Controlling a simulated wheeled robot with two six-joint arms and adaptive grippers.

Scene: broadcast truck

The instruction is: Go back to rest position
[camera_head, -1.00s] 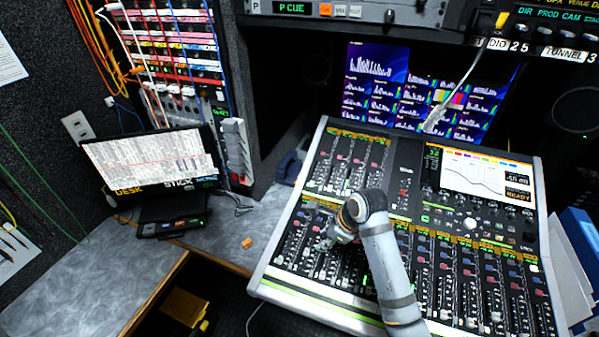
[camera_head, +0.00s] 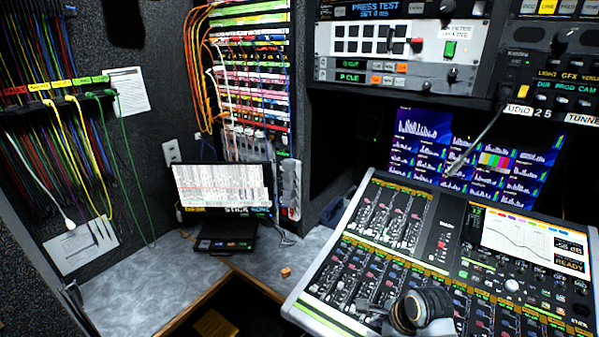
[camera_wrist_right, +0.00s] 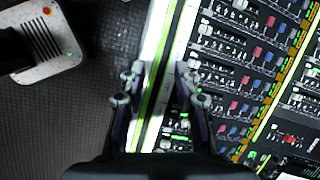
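My right arm's wrist comes in at the bottom right of the head view, low over the mixing console (camera_head: 318,322). Its gripper is a small, dark shape there, hard to make out. In the right wrist view my right gripper (camera_wrist_right: 160,75) has its two fingers apart. Nothing is held between them. The console's pale front edge (camera_wrist_right: 173,40) with its green stripe shows behind and between the fingers. I cannot tell whether the fingers touch it. My left gripper is in neither view.
A monitor (camera_head: 222,186) stands on the grey desk (camera_head: 140,290) at left, with a small orange block (camera_head: 286,272) near the desk's edge. A cable rack (camera_head: 240,90) rises behind. Equipment panels (camera_head: 400,45) hang above the console. The right wrist view shows dark floor (camera_wrist_right: 60,120) beside the console.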

